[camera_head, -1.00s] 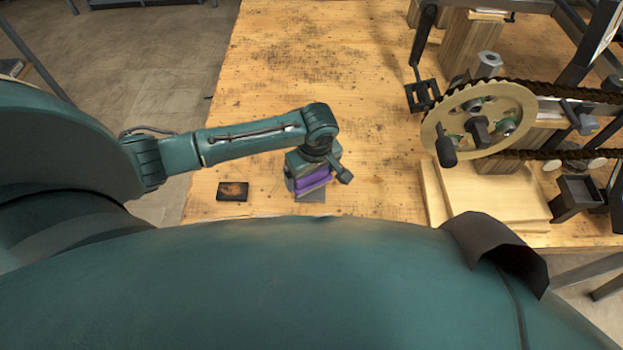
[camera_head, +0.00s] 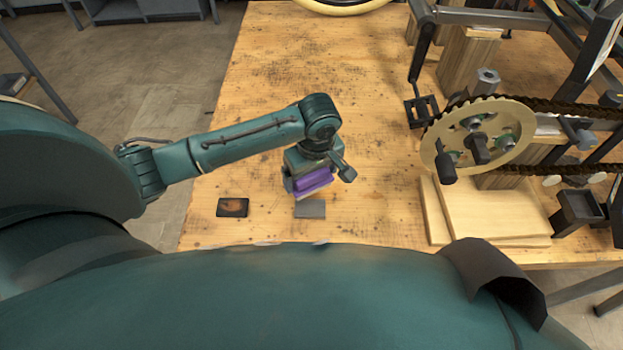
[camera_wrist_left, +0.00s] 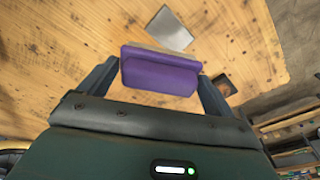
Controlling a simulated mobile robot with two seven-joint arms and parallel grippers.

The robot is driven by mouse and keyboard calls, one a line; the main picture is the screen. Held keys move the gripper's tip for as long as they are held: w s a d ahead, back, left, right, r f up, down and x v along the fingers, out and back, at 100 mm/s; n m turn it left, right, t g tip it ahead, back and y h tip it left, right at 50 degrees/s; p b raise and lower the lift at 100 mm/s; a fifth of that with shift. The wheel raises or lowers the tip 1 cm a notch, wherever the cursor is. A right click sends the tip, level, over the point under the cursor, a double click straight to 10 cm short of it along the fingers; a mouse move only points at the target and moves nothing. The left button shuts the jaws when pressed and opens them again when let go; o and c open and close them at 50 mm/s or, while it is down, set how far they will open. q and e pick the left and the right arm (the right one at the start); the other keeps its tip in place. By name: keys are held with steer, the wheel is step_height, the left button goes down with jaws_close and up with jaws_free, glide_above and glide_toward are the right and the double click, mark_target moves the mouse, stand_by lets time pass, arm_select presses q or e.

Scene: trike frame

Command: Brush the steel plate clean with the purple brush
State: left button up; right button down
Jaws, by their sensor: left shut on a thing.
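My left gripper (camera_head: 312,179) is shut on the purple brush (camera_head: 314,181) and holds it over the wooden table. In the left wrist view the purple brush (camera_wrist_left: 160,73) sits between the two dark fingers, with a pale bristle edge on its far side. The grey steel plate (camera_head: 310,209) lies flat on the table just below and in front of the brush. The plate also shows in the left wrist view (camera_wrist_left: 168,29), partly covered by the brush. The brush appears apart from the plate. My right gripper is not in view.
A small dark tray with a brownish inside (camera_head: 233,207) lies left of the plate. A trike frame with a large chainring (camera_head: 479,138) and chain stands on wooden blocks at the right. The table (camera_head: 320,60) is clear behind my left arm.

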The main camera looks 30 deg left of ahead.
arm_select(q)
steer(key=shift+r, duration=0.25)
steer(key=shift+r, duration=1.45)
